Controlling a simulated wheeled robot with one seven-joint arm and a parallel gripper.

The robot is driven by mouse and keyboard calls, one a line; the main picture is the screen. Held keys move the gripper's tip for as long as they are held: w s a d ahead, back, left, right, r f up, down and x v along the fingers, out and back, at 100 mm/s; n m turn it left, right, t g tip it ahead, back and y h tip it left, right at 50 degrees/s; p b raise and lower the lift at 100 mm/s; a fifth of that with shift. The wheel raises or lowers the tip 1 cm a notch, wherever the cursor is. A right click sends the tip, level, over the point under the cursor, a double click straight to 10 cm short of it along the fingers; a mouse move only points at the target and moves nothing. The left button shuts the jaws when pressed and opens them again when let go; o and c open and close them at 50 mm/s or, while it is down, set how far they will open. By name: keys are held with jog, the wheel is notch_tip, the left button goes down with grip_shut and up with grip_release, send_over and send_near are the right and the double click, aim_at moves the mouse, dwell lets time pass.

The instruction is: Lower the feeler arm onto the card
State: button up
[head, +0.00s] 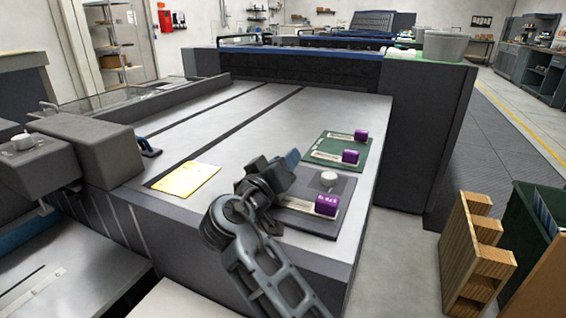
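A yellow card (187,179) lies flat on the grey top of the long machine, left of my gripper. A small dark-blue handled part (148,147) stands near the machine's left edge, beyond the card and apart from it; I cannot tell whether it is the feeler arm. My gripper (287,168) is over the machine top, right of the card and beside the dark plate. A bluish piece shows at its end. I cannot tell whether that piece is a fingertip, or whether the fingers are open or shut.
A dark plate (343,188) carries a round knob (328,179) and a purple block (326,204). A green plate (322,148) behind it carries two purple blocks. A grey housing (85,150) stands left of the card.

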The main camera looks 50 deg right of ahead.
jog(key=v, duration=0.7)
jog(key=shift+a, duration=0.35)
jog(key=shift+s+a, duration=0.1)
jog(key=shift+s, duration=0.05)
